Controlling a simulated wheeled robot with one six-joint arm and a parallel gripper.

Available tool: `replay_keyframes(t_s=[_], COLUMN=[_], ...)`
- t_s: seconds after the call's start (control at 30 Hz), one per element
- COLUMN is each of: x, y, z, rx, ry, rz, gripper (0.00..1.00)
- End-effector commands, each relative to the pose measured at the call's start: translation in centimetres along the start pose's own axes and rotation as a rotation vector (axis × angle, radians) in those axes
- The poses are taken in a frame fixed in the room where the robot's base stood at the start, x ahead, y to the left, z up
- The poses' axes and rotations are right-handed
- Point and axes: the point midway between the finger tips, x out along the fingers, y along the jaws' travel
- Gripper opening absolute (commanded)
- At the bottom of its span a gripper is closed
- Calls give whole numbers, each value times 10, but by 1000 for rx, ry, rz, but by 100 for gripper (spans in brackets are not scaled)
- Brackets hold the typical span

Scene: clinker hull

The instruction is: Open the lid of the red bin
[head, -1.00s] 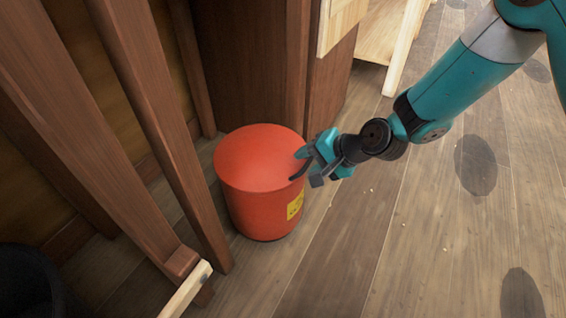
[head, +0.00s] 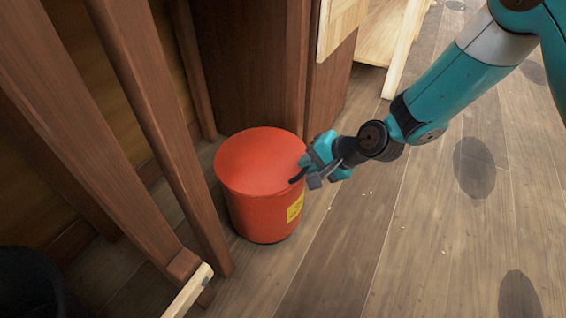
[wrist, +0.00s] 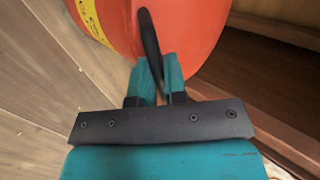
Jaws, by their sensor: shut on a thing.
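The red bin (head: 262,205) stands upright on the plank floor, with a yellow label on its side. Its red lid (head: 258,160) lies over the top and looks closed. My gripper (head: 305,172) is at the lid's right edge. In the wrist view, the teal fingers (wrist: 160,78) are shut on a dark curved handle (wrist: 149,42) at the red bin (wrist: 190,25). The fingers hide part of the handle. Where it joins the bin is hard to make out.
Wooden posts (head: 150,120) stand close to the left of the bin, and a dark wooden panel (head: 245,70) stands behind it. A black container (head: 30,285) is at the lower left. The plank floor (head: 410,240) to the right is open.

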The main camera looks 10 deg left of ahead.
Motion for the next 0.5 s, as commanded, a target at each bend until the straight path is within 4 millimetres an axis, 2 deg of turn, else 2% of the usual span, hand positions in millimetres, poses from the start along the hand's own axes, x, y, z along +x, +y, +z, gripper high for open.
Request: replay_keyframes(t_s=[0.03,0.2,0.5], x=[-8,-15,-22], y=[-12,-25,-41], z=[1,0,0], rx=[-2,-2,-1], ry=[-1,-1,0], rz=[5,34,77], gripper=[0,0,0])
